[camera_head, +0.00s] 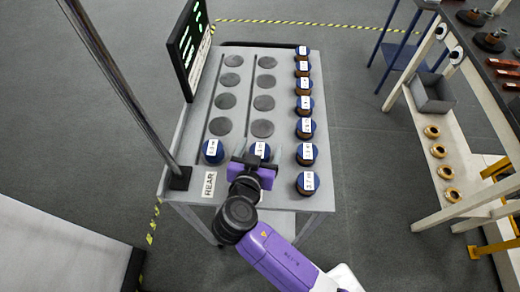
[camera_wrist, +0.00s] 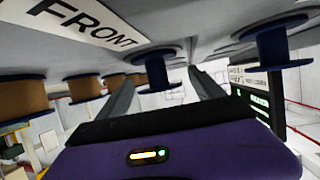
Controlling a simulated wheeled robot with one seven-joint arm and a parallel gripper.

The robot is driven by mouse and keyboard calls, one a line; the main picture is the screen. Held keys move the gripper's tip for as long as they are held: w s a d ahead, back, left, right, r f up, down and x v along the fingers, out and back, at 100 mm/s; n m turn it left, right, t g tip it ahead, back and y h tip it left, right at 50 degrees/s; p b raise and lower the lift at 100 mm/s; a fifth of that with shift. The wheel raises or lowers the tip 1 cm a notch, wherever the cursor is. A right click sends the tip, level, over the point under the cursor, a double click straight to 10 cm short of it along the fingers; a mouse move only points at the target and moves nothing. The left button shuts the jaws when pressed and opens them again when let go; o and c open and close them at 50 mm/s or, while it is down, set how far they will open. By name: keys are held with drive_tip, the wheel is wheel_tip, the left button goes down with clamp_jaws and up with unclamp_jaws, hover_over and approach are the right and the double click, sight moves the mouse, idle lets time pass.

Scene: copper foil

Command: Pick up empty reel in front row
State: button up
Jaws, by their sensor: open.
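A blue empty reel (camera_head: 261,149) with a white label stands at the near end of the middle row on the grey table, partly hidden by my gripper in the head view. The wrist view is upside down; there the bare blue reel (camera_wrist: 157,72) shows between my two fingers and beyond them. My gripper (camera_head: 252,153) is open and level with this reel, with its fingers apart in the wrist view (camera_wrist: 163,88). I cannot tell if the fingers reach around its core. A second blue empty reel (camera_head: 213,151) stands to the left, also in the wrist view (camera_wrist: 275,47).
Several copper-wound reels (camera_head: 306,154) with blue flanges line the table's right side, close to my gripper. Dark round spots (camera_head: 262,128) behind are bare. A dark display (camera_head: 188,46) stands at the left, above a REAR sign (camera_head: 209,184). A FRONT sign (camera_wrist: 85,22) shows in the wrist view.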

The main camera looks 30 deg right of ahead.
drive_tip(key=shift+x, duration=1.15)
drive_tip(key=shift+a+r, duration=0.1)
drive_tip(key=c, duration=1.5)
